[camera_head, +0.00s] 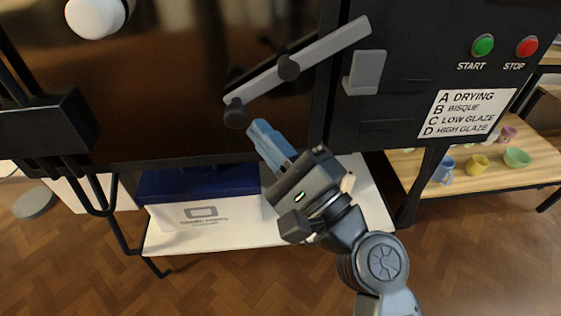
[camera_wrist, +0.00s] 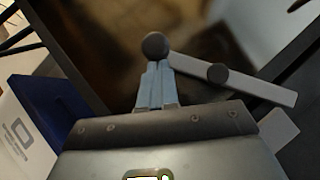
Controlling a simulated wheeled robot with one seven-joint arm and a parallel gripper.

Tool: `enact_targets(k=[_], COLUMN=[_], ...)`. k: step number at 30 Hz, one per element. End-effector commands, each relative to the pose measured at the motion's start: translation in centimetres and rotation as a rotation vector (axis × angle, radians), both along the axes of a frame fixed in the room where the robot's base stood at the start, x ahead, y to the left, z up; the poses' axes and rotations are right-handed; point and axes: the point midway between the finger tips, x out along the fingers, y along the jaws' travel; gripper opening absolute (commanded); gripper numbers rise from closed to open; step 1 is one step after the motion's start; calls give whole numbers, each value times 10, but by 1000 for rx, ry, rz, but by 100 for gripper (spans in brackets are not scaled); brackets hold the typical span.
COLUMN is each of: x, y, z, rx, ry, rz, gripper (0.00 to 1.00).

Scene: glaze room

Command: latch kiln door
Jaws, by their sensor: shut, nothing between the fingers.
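The kiln door (camera_head: 190,90) is a dark, glossy panel that reflects the room. A grey latch bar (camera_head: 325,48) lies tilted across its right edge, turning on a dark round pivot (camera_head: 288,68). Its right end is raised above a grey catch (camera_head: 365,72) on the kiln body and is apart from it. A dark knob (camera_head: 235,114) is at its lower left end. My gripper (camera_head: 257,128) is shut and empty, its blue fingertips just below and right of the knob. In the wrist view, the fingertips (camera_wrist: 157,72) are close under the knob (camera_wrist: 155,45); I cannot tell whether they touch.
Green START (camera_head: 483,45) and red STOP (camera_head: 527,46) buttons and a white label (camera_head: 465,113) are on the kiln body. A white shelf (camera_head: 370,210) below holds a blue-lidded box (camera_head: 205,205). A wooden shelf (camera_head: 465,175) with cups stands right. A white knob (camera_head: 95,16) is at upper left.

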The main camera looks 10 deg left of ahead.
Motion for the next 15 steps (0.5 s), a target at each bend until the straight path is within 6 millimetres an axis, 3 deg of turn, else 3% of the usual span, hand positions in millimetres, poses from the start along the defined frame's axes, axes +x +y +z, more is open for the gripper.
enact_targets(k=[1,15], x=[-2,-5], y=[4,18], z=[-6,14], rx=[45,282], ry=[11,79], rz=[3,1], gripper=[0,0])
